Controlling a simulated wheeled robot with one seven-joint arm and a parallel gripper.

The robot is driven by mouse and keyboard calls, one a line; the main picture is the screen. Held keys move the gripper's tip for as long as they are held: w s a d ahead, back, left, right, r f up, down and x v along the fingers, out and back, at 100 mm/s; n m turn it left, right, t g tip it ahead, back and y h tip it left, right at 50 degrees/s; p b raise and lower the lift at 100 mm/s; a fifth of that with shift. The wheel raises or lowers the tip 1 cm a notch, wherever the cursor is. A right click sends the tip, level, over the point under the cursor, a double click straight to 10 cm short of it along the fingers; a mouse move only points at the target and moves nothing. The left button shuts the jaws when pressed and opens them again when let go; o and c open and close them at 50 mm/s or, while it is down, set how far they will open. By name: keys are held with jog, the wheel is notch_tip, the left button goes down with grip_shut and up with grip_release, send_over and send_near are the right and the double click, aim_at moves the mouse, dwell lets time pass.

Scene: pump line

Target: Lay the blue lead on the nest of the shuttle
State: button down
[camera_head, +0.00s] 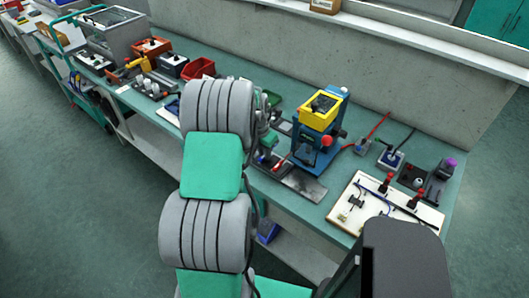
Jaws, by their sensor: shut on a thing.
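My gripper (266,158) is at the bench's front edge, left of the blue press, and is largely hidden behind my own arm. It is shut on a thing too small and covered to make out. A dark metal rail (303,187) lies along the front of the bench, right of my gripper; I cannot tell the shuttle or its nest there. A thin dark-blue lead (366,191) lies on the white board (341,213) at the right; I cannot tell if it is the task's lead.
The blue press (316,157) with a yellow top (320,110) stands close right of my gripper. Red-topped clamps (385,183) stand on the board. A red bin (199,68) and several small devices fill the bench's left part. A wall stands behind the bench.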

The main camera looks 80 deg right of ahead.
jog(key=shift+a+f, duration=0.1)
jog(key=shift+f, duration=0.25)
jog(key=c, duration=1.5)
grip_release()
jog(key=shift+a+f, duration=0.1)
jog(key=shift+c, duration=0.2)
jog(key=shift+o, duration=1.2)
jog(key=shift+f, duration=0.1)
jog(key=shift+o, duration=0.5)
jog(key=shift+a, duration=0.1)
jog(key=shift+d+r+p, duration=0.15)
jog(key=shift+r+p, duration=0.6)
jog(key=shift+r, duration=0.5)
jog(key=shift+d+r+p, duration=0.1)
jog(key=shift+r+p, duration=0.65)
jog(key=shift+r, duration=0.5)
jog(key=shift+r+p, duration=1)
jog(key=shift+r, duration=0.55)
